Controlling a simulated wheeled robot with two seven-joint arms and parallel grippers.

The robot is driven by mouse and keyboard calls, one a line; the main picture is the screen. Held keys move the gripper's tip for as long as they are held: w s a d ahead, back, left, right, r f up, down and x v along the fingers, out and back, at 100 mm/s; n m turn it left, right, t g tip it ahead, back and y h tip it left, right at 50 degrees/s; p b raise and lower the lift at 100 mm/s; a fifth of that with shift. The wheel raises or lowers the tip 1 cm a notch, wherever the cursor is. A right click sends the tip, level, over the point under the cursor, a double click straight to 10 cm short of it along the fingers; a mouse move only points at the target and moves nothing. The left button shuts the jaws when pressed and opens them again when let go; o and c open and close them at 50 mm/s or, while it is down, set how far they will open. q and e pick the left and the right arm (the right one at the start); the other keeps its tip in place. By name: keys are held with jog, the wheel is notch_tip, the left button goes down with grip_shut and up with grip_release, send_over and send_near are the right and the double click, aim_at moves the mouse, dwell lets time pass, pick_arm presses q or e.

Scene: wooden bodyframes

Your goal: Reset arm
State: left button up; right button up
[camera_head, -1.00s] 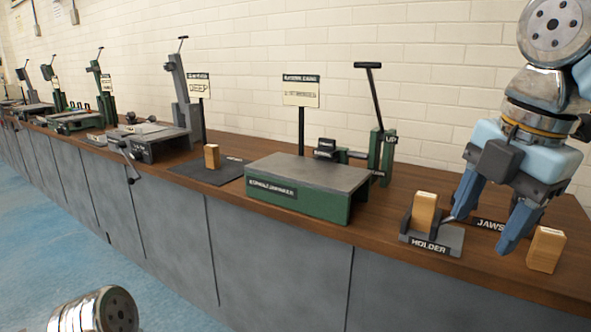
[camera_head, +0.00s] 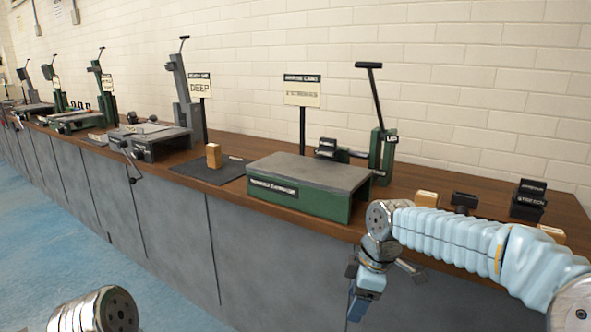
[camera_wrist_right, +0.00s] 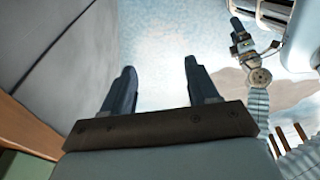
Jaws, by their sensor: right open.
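My right gripper (camera_head: 357,292) hangs low in front of the bench's front face, its arm reaching in from the right. In the right wrist view the gripper (camera_wrist_right: 162,78) has its two fingers apart with nothing between them, above the blue floor. At the right of that view an arm, seemingly my left one, ends in a small gripper (camera_wrist_right: 239,38) whose jaws are too small to read. In the head view only a round metal joint (camera_head: 97,312) of mine shows at the bottom left.
The wooden bench (camera_head: 400,178) runs along the wall. A green-sided machine (camera_head: 305,190) stands mid-bench beside a lever post (camera_head: 382,155). Wooden blocks (camera_head: 427,198) and (camera_head: 552,233) show behind my right arm, which mostly hides the holder. Another block (camera_head: 213,155) stands on a dark mat.

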notch_tip(320, 180, down, 16)
jog(key=s+a+m+y, duration=0.1)
jog(key=a+m, duration=0.1)
jog(key=m, duration=0.2)
jog(key=s+f+m, duration=1.3)
jog(key=s+f, duration=0.7)
jog(key=f, duration=0.2)
jog(key=shift+f+g+y, duration=0.25)
jog(key=shift+g+y, duration=0.05)
jog(key=shift+y, duration=0.1)
